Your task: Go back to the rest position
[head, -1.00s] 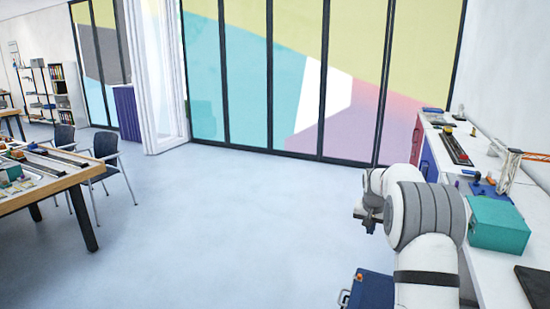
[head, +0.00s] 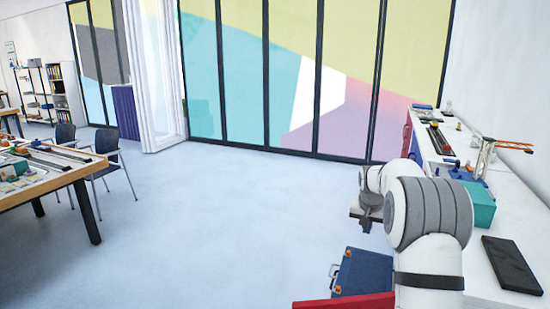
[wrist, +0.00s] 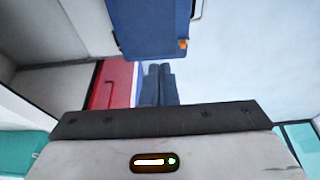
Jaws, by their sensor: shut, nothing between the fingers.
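My gripper (head: 364,220) hangs in front of the white and grey arm links at the right of the head view, over open floor beside the bench. It is small and partly hidden by the arm there. In the wrist view its two dark fingers (wrist: 158,70) lie close together, shut with nothing seen between them. The arm is folded, with the gripper held close to it.
A white bench (head: 477,248) runs along the right, bearing a teal box (head: 480,207) and a black slab (head: 512,264). A blue case (head: 362,274) and a red panel (head: 345,302) are low beside the arm. A wooden table (head: 62,178) and chairs (head: 107,148) stand left. The middle floor is clear.

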